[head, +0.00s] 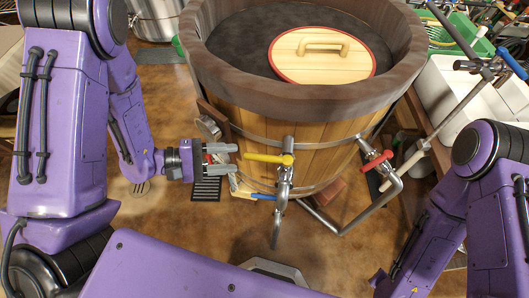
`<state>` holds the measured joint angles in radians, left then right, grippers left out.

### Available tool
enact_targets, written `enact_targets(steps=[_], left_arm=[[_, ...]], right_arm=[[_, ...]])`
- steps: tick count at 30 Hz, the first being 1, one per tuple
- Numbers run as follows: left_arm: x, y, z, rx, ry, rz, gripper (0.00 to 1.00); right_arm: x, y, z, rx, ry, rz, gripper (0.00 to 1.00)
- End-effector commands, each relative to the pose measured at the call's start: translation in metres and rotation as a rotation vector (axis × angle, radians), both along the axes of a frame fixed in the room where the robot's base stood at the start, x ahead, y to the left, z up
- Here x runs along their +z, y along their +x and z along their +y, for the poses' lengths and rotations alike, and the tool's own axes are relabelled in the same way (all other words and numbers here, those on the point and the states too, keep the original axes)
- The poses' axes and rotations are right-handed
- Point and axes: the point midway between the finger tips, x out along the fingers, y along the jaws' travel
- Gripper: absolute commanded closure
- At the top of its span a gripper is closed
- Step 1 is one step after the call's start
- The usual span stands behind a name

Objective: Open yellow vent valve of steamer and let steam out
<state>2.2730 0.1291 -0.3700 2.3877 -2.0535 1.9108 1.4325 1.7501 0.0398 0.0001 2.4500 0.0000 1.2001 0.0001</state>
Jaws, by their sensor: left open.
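The steamer is a large wooden barrel (250,128) with a thick brown rim. A yellow valve handle (266,158) sits level on a metal pipe (285,180) at the barrel's front. My left gripper (236,158) is open. Its two grey fingers point right, close to the left end of the yellow handle; I cannot tell whether they touch it. My right arm shows at the right side, but its gripper is not in view. No steam is visible.
A red-handled valve (376,161) with a bent pipe is on the barrel's right. A round wooden lid (322,68) lies inside the rim. A gauge (208,127) is at the left. White tubs (450,90) and a green crate (462,35) stand at the right.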

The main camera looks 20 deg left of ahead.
Motion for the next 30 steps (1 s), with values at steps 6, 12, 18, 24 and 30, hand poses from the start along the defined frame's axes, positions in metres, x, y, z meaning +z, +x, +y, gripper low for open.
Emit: enact_targets(steps=[6, 12, 18, 24, 30], left_arm=[[-0.01, 0.019, -0.041, -0.007, 0.001, 0.003, 0.53], [-0.018, 0.036, -0.074, -0.006, 0.005, -0.001, 0.53], [-0.022, 0.043, -0.086, -0.001, 0.003, -0.001, 0.53], [-0.022, 0.043, -0.086, 0.0, 0.003, -0.001, 0.53], [-0.022, 0.043, -0.086, 0.0, 0.003, -0.001, 1.0]], right_arm=[[0.003, 0.0, 0.0, 0.0, 0.0, 0.0, 1.0], [0.008, 0.0, 0.0, 0.0, 0.0, 0.0, 1.0], [0.009, 0.0, 0.0, 0.0, 0.0, 0.0, 1.0], [0.009, 0.0, 0.0, 0.0, 0.0, 0.0, 1.0], [0.009, 0.0, 0.0, 0.0, 0.0, 0.0, 1.0]])
